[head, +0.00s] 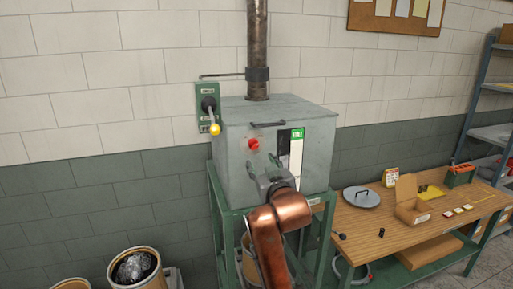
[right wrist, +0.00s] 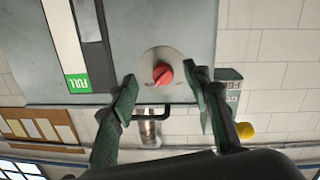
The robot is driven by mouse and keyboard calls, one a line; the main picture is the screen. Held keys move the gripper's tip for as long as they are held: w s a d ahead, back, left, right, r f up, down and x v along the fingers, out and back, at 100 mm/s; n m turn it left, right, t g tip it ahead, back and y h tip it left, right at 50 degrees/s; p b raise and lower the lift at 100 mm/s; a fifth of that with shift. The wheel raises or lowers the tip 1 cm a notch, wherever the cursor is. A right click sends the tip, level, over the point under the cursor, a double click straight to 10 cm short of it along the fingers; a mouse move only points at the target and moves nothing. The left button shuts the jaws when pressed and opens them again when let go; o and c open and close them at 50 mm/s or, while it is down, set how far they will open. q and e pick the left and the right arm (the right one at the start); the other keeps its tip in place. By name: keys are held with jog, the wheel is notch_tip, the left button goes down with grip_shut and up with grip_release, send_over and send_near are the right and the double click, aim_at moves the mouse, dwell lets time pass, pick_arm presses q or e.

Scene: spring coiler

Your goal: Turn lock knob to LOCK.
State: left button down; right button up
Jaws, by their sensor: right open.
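A red lock knob (head: 253,144) sits on the front of a grey metal box (head: 237,165), left of a white and black gauge strip. In the right wrist view the knob (right wrist: 163,74) sits on a round pale plate, and the lettering around it is too small to read. My right gripper (head: 268,174) is in front of the box, a little below the knob in the head view. In the right wrist view its two green fingers (right wrist: 160,84) are spread, with the knob showing between their tips. Whether they touch it cannot be told. My left gripper is out of view.
A lever with a yellow ball (head: 215,129) is on a green wall plate left of the box. The box has a handle (head: 268,124) above the knob. A wooden bench (head: 375,225) with a lid and cardboard box stands right; bins (head: 135,268) stand lower left.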

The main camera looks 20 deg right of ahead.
aim_at(255, 147)
jog(key=w, duration=0.2)
jog(key=w+r+p, duration=0.1)
jog(key=w, duration=0.2)
jog(key=w+r, duration=0.1)
jog(key=w, duration=0.1)
jog(key=shift+w+r, duration=0.15)
jog(key=shift+r, duration=0.05)
jog(key=shift+c, duration=0.6)
